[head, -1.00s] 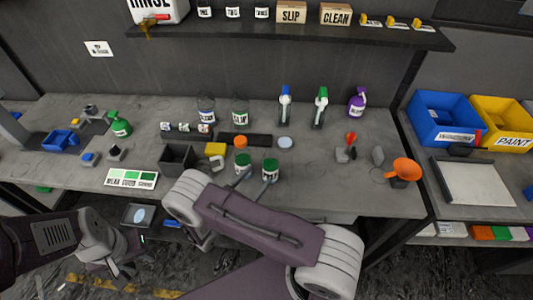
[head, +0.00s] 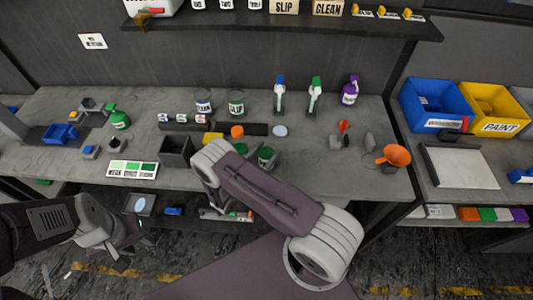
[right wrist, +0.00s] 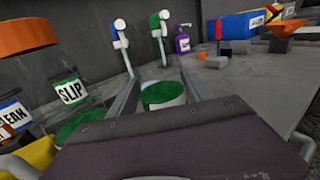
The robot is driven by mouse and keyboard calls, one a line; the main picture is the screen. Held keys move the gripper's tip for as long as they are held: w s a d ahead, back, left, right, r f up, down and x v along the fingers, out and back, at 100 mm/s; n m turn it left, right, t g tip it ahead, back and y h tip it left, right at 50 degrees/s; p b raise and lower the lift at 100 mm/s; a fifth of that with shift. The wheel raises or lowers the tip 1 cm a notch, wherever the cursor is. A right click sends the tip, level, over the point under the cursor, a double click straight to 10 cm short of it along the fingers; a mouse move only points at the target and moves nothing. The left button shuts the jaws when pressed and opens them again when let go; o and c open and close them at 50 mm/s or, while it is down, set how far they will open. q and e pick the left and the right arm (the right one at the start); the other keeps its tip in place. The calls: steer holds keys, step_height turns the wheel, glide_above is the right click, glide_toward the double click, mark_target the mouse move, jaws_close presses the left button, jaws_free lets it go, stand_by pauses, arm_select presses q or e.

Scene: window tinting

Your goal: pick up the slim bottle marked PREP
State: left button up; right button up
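Two slim spray bottles stand at the back of the bench in the head view, one with a blue top (head: 280,97) and one with a green top (head: 315,97). They also show in the right wrist view, blue (right wrist: 121,45) and green (right wrist: 165,38).
Another green-lidded jar (right wrist: 80,130) and a clear SLIP jar (head: 236,104) stand near the right gripper. A dark open box (head: 176,150) is left of it. An orange funnel (head: 393,156) sits at the bench's right end. The bench around the spray bottles' front is mostly clear.

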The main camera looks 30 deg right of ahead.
mark_target(266, 149)
steer(key=shift+a, duration=0.1)
steer(key=c, duration=1)
steer(key=shift+o, duration=0.3)
steer(key=shift+r, duration=0.15)
steer(key=shift+r, duration=0.3)
steer(key=r, duration=0.2)
steer(key=s+r, duration=0.1)
steer(key=r, duration=0.1)
steer(key=shift+s+d+b, duration=0.1)
steer(key=shift+d+b, duration=0.2)
steer(key=shift+b, duration=0.05)
steer(key=s+d+r+b, duration=0.1)
steer(key=s+d+r, duration=0.3)
steer(key=s, duration=0.5)
step_height(266, 149, up, 2)
steer(key=shift+s+d+r, duration=0.15)
steer(key=shift+s+d, duration=0.05)
steer(key=shift+d, duration=0.05)
